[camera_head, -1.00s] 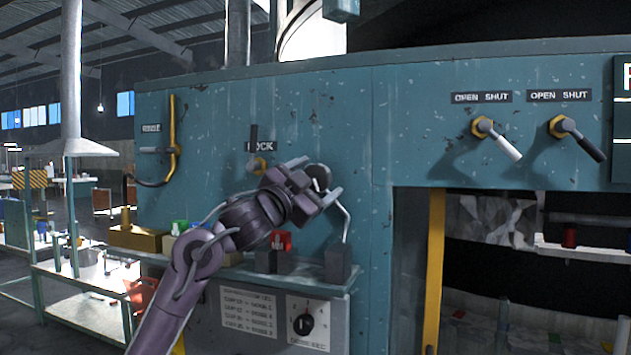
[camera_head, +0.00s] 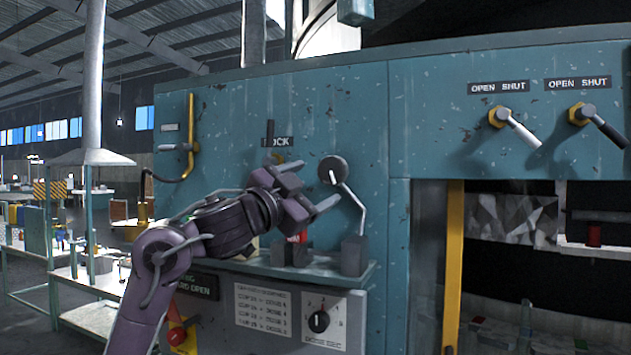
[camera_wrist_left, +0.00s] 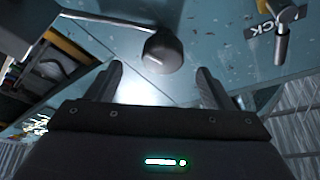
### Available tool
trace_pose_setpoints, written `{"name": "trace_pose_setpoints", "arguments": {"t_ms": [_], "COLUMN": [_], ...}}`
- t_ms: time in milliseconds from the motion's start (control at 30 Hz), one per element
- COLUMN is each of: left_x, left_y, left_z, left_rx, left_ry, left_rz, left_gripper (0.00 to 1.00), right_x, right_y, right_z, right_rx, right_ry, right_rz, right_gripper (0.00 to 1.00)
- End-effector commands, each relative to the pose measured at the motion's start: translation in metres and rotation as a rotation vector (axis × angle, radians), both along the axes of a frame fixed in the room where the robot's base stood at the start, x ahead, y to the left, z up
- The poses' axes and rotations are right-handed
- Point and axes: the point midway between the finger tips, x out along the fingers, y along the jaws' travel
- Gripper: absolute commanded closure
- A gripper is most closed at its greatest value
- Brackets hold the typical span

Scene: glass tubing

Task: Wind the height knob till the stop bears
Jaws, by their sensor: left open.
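A dark round disc (camera_head: 332,170) with a pale mark stands by the teal panel, at the top of a bent pale rod rising from a dark block. It also shows in the left wrist view (camera_wrist_left: 162,52), just beyond the fingertips. I cannot tell whether it is the height knob. A black knob on a white dial plate (camera_head: 319,322) sits lower on the panel. My left gripper (camera_head: 318,187) is open and empty, just left of and below the disc; its two fingers (camera_wrist_left: 160,78) stand apart in the wrist view. No stop can be made out. My right gripper is out of view.
A lever under the LOCK label (camera_head: 277,141) is left of the disc. Dark blocks stand on a small shelf (camera_head: 310,270) below the gripper. Two OPEN SHUT levers (camera_head: 515,128) are at the right, above an open bay with a yellow post (camera_head: 452,265).

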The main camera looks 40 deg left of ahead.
Motion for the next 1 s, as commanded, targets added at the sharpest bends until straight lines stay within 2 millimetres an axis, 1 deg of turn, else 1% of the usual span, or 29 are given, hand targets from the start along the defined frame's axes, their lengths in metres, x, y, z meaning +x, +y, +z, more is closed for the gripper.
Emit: {"name": "trace_pose_setpoints", "arguments": {"t_ms": [33,133,233,400,533,667,733,800,1000], "left_x": [0.000,0.000,-0.003,-0.011,-0.011,0.004,0.015,0.026,0.052], "left_y": [-0.003,-0.010,-0.013,-0.011,-0.009,-0.008,-0.007,-0.005,-0.002], "left_z": [0.008,0.014,0.020,0.026,0.026,0.026,0.024,0.027,0.027], "left_rx": [-0.004,-0.009,-0.009,-0.002,0.002,0.001,-0.001,0.002,0.003], "left_ry": [0.019,0.095,0.167,0.242,0.264,0.268,0.272,0.271,0.269], "left_rz": [0.001,0.014,0.049,0.113,0.135,0.132,0.132,0.136,0.137], "left_gripper": [0.26,0.26,0.26,0.26,0.26,0.26,0.26,0.26,0.26], "right_x": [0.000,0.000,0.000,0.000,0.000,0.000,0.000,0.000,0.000], "right_y": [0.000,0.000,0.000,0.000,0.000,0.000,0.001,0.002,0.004], "right_z": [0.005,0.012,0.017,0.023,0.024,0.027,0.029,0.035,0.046], "right_rx": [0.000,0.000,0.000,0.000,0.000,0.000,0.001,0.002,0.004], "right_ry": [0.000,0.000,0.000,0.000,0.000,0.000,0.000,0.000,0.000], "right_rz": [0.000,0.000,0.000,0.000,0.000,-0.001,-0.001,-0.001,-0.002], "right_gripper": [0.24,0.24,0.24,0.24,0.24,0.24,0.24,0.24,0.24]}}
